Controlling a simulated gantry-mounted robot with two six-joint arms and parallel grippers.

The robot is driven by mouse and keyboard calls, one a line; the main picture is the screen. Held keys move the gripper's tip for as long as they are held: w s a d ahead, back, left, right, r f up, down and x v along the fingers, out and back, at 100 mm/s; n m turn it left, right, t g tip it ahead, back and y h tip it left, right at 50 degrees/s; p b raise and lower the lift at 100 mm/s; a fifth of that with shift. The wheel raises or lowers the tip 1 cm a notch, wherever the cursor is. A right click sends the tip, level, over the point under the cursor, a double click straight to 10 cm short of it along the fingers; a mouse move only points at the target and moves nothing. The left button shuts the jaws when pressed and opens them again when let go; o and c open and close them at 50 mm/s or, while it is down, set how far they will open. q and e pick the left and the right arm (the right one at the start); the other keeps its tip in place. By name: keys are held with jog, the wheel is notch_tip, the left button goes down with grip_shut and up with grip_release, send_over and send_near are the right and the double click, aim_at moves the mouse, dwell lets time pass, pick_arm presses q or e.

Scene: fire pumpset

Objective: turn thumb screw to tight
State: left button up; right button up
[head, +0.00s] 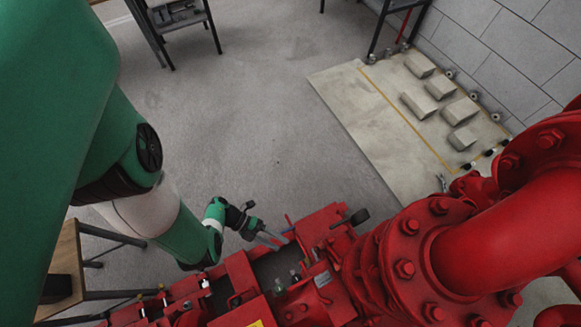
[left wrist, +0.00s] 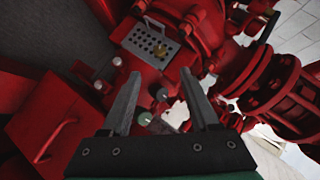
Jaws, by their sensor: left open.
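My left gripper (head: 271,239) reaches in from the left over the red pumpset (head: 330,222) in the head view. In the left wrist view its two fingers (left wrist: 161,75) are apart, with nothing between them. None is seen touching the fingers. My right gripper is not in view.
A large red flanged pipe (head: 500,245) with bolts stands right of the gripper. A red box with a curved handle (left wrist: 62,132) is at the left in the wrist view. A pale slab with blocks (head: 390,120) lies behind.

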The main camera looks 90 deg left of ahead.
pick_arm(q)
jog(key=shift+s+a+r, duration=0.1)
jog(key=shift+s+r, duration=0.05)
jog(key=shift+s, duration=0.1)
dwell(0.3)
